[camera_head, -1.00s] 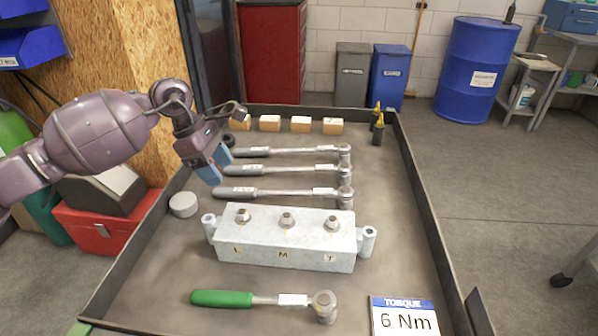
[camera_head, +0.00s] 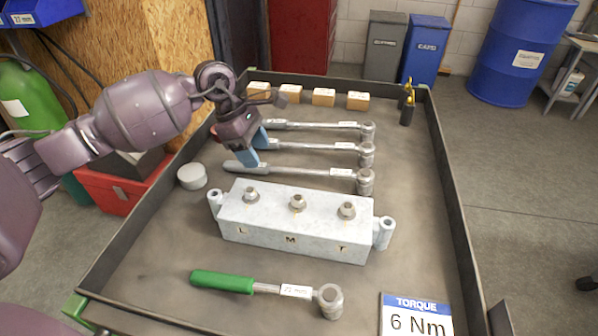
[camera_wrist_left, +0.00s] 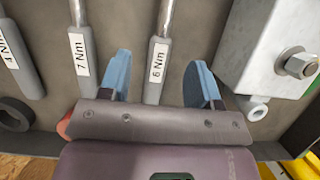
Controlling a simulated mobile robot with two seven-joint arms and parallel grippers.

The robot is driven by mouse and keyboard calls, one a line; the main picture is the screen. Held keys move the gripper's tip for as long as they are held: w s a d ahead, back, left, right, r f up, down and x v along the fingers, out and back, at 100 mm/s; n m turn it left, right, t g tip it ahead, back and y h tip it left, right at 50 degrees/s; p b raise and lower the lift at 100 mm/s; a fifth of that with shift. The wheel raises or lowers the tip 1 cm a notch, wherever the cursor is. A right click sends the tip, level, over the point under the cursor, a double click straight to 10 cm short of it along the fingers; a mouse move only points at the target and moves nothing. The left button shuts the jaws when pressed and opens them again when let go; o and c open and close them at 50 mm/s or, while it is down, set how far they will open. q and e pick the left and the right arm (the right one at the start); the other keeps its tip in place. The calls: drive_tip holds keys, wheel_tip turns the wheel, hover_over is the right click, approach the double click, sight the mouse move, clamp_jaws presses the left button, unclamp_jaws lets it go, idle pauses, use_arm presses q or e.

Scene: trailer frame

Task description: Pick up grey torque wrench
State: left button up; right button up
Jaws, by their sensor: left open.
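Three grey torque wrenches lie side by side behind the metal block. The nearest of them to the block, the 6 Nm wrench (camera_head: 300,171), has a grey handle and a silver head at its right end. In the left wrist view its label reads 6 Nm, and its handle (camera_wrist_left: 153,92) shows between my blue fingers. My left gripper (camera_head: 254,150) is open over the handle end, with a finger on either side and nothing held. The middle wrench (camera_head: 315,145) reads 7 Nm in the wrist view, and the farthest wrench (camera_head: 320,125) reads 4 Nm. My right gripper is out of view.
The metal block (camera_head: 290,235) with three bolts stands in front of the wrenches. A green-handled wrench (camera_head: 222,282) and a sign (camera_head: 415,318) reading TORQUE 6 Nm lie nearer. A grey round piece (camera_head: 192,176) sits left, and wooden blocks (camera_head: 323,97) line the back. Raised edges surround the tray.

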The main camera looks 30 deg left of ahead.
sight(265, 165)
use_arm(q)
drive_tip(key=b+x, duration=0.1)
drive_tip(key=x, duration=0.3)
drive_tip(key=shift+d+f, duration=0.25)
drive_tip(key=shift+f, duration=0.05)
drive_tip(key=shift+r, duration=0.1)
clamp_jaws()
